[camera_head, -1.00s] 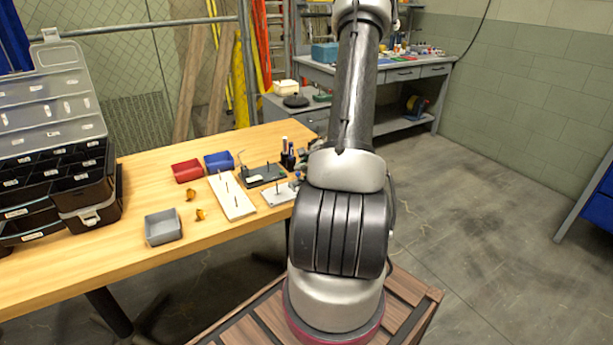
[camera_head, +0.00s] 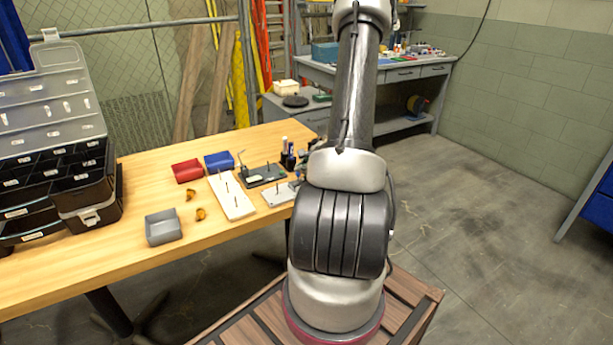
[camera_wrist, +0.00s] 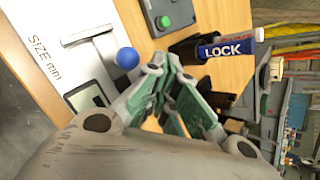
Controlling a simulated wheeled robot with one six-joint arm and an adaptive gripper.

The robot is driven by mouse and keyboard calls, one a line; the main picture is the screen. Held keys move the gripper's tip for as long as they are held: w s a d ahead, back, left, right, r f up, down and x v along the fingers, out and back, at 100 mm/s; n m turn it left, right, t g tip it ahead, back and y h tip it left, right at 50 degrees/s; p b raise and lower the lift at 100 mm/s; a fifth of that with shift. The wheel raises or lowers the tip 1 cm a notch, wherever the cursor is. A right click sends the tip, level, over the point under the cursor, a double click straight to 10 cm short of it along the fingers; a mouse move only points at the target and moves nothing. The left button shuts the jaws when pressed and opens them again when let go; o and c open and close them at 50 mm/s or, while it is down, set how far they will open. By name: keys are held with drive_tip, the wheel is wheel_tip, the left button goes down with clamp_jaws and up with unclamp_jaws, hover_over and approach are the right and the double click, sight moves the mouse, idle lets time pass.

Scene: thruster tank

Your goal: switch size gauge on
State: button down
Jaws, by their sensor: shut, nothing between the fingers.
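The size gauge is a pale plate marked "SIZE mm" (camera_wrist: 75,60) in the wrist view, with a grey bar, a small dark display (camera_wrist: 85,97) and a round blue knob (camera_wrist: 127,58). In the head view the gauge (camera_head: 277,196) lies near the table's right end, partly behind my arm. My gripper (camera_wrist: 167,68) is shut and empty, its green-padded fingers just right of the blue knob in the wrist view. I cannot tell whether they touch the knob. The display looks blank. The fingers are not clear in the head view.
A dark device with a green button (camera_wrist: 163,21) and a bottle marked "LOCK" (camera_wrist: 226,50) stand close to my fingers. A white pegged board (camera_head: 231,197), red bin (camera_head: 187,171), blue bin (camera_head: 219,162) and grey bin (camera_head: 163,228) are further left. The table's front is mostly clear.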

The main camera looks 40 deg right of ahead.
sight(304, 179)
drive_tip(key=shift+r, duration=0.6)
drive_tip(key=shift+r, duration=3)
